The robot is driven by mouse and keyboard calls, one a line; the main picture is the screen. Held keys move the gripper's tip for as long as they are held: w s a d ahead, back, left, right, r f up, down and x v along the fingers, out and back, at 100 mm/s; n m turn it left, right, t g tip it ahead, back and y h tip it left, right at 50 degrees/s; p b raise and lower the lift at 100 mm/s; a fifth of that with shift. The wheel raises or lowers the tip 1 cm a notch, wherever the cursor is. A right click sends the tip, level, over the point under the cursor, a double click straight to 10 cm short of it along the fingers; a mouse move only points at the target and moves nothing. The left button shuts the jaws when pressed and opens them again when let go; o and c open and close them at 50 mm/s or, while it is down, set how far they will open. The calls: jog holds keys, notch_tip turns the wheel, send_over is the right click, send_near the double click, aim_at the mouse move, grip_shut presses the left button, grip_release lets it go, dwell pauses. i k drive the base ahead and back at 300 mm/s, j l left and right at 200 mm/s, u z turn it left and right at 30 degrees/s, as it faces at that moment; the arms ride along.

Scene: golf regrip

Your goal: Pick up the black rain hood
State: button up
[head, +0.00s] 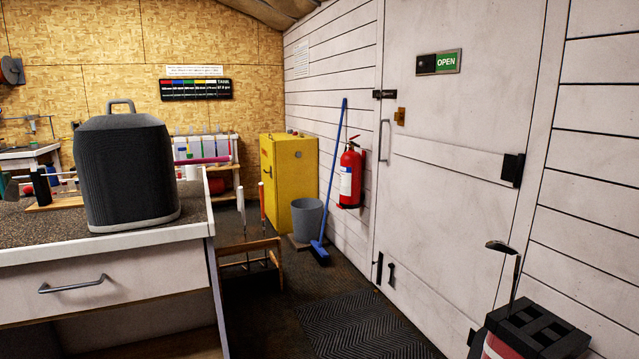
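A black, box-like cover with rounded shoulders and a grey loop handle on top (126,170) stands upright on the counter (150,234) at the left, close to its front right corner. It looks like the black rain hood. Its sides are finely ribbed and nothing touches its handle. My gripper is not in view.
A drawer with a metal handle (73,284) is under the counter. A wooden rack (250,262), grey bucket (306,218), blue broom (333,180) and yellow cabinet (292,182) stand beyond. A red and black golf bag (535,333) is at lower right. Floor matting (365,325) is clear.

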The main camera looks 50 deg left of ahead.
aim_at(125, 164)
jog(key=k+j+u, duration=0.1)
jog(key=k+u, duration=0.25)
jog(key=k, duration=0.3)
jog(key=j+u, duration=0.15)
jog(key=u, duration=0.25)
jog(key=i+j+u, duration=0.1)
jog(key=u, duration=0.3)
jog(key=i+u, duration=0.1)
jog(key=u, duration=0.3)
jog(key=i+j+u, duration=0.1)
jog(key=u, duration=0.3)
jog(key=i+j, duration=0.15)
jog(key=i, duration=0.2)
jog(key=z, duration=2.25)
jog(key=u, duration=0.85)
jog(key=i+u, duration=0.1)
jog(key=u, duration=0.35)
jog(key=i+u, duration=0.1)
jog(key=u, duration=0.8)
jog(key=i+u, duration=0.1)
jog(key=u, duration=0.3)
